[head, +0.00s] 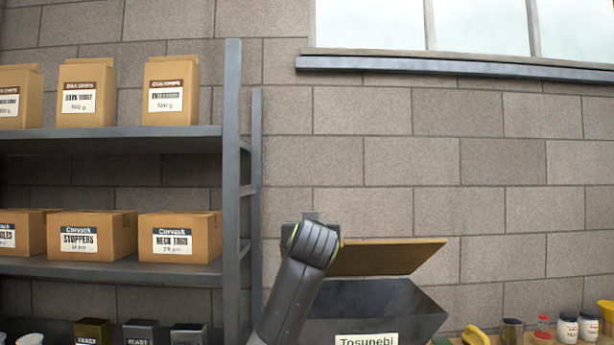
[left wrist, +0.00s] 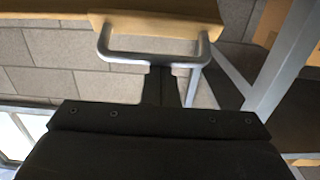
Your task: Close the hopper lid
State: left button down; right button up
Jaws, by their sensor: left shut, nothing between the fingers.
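The hopper (head: 415,305) is a dark grey bin labelled "Tosunebi" at the lower middle of the head view. Its wooden lid (head: 390,257) is raised and slanted above it, so the hopper is open. In the left wrist view the lid's pale wooden edge (left wrist: 150,22) carries a silver U-shaped handle (left wrist: 145,59). My left gripper (left wrist: 162,72) is shut and empty, its fingertips right at the handle's bar. I cannot tell whether they touch it. In the head view my left arm hides the handle, the fingers and the lid's left end. My right gripper is out of view.
A grey metal shelf (head: 232,190) with cardboard boxes (head: 180,238) stands left of the hopper. Tins (head: 92,331) sit low at the left. Jars (head: 567,328) and a yellow object (head: 476,335) stand right of the hopper.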

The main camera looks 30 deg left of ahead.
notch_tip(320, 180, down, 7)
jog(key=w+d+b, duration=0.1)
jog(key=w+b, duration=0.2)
jog(key=b, duration=0.6)
pick_arm(q)
jog(key=s+d+f+t+y+b, duration=0.1)
jog(key=f+b, duration=0.4)
jog(key=f, duration=0.5)
jog(key=s+d+f+t+y+b, duration=0.1)
jog(key=s+d+f+t+b, duration=0.1)
jog(key=f, duration=0.9)
jog(key=shift+s+f+t+y+b, duration=0.25)
jog(key=shift+s+t+y+b, duration=0.25)
jog(key=shift+s+b, duration=0.9)
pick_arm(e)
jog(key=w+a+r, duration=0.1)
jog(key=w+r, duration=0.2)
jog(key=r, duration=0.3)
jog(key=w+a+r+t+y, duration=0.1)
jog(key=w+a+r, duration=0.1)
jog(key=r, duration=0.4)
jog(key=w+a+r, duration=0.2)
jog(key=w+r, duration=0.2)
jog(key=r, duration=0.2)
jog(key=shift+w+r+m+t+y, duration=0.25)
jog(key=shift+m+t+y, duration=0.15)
